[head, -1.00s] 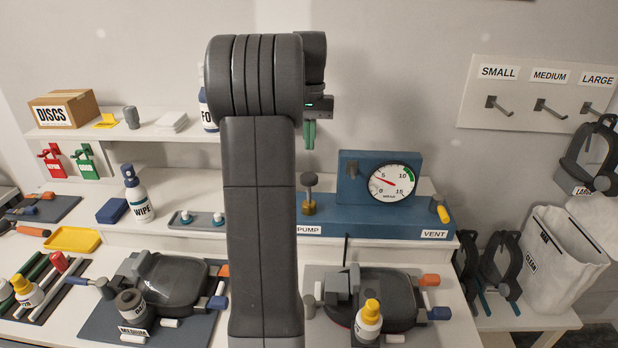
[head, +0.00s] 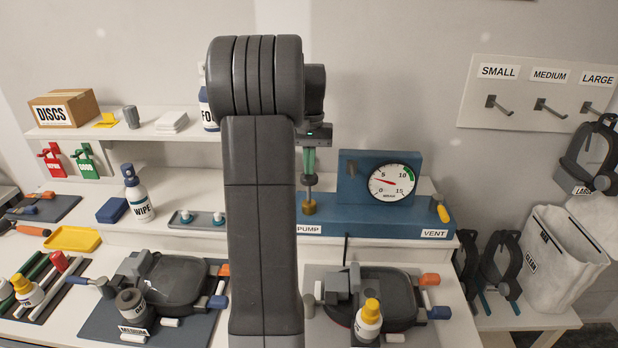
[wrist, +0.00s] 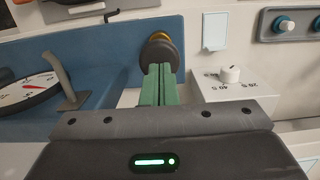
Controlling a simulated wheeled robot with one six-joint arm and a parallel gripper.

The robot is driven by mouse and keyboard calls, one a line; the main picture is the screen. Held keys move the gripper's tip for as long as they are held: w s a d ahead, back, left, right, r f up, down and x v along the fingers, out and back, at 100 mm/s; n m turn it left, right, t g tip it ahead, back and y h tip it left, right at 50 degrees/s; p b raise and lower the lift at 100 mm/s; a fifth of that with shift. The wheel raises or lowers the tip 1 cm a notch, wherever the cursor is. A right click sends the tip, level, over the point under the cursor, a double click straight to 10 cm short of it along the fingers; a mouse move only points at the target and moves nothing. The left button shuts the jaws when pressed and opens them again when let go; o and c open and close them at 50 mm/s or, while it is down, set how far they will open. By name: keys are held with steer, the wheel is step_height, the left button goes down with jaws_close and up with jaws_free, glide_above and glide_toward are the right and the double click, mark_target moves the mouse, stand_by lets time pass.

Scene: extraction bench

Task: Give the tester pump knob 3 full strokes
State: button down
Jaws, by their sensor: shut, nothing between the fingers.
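The pump knob (head: 310,181) is a dark round cap on a thin shaft. It rises from a brass collar (head: 309,208) on the blue tester (head: 385,222), by the PUMP label. The shaft shows between cap and collar, so the knob stands raised. My gripper (head: 309,172) is shut and empty, its green fingers pointing down right above the cap. Whether they touch it I cannot tell. In the wrist view the knob (wrist: 158,54) lies right at the fingertips, partly hidden by them. The gauge (head: 393,182) needle points left, just below 5.
The gauge housing (head: 350,170) stands right of the knob, with a yellow-tipped vent lever (head: 441,210) farther right. My arm hides the bench left of the pump. Masks lie on mats in front. A white box with a dial (wrist: 229,78) shows in the wrist view.

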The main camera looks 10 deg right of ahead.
mark_target(309, 180)
step_height(309, 180, down, 5)
steer(key=shift+f+b, duration=0.1)
steer(key=shift+b, duration=1.15)
steer(key=shift+w+d+r+p, duration=0.15)
steer(key=shift+w+r+p, duration=0.35)
steer(key=shift+p, duration=0.55)
steer(key=shift+w+d+r, duration=0.1)
steer(key=shift+w+d, duration=0.05)
steer(key=shift+w, duration=0.35)
steer(key=shift+w+d, duration=0.15)
steer(key=shift+w, duration=0.3)
steer(key=shift+r, duration=0.15)
step_height(309, 180, up, 13)
steer(key=w, duration=0.1)
steer(key=shift+w+d+r+b, duration=0.2)
steer(key=shift+d+b, duration=0.05)
steer(key=shift+b, duration=0.1)
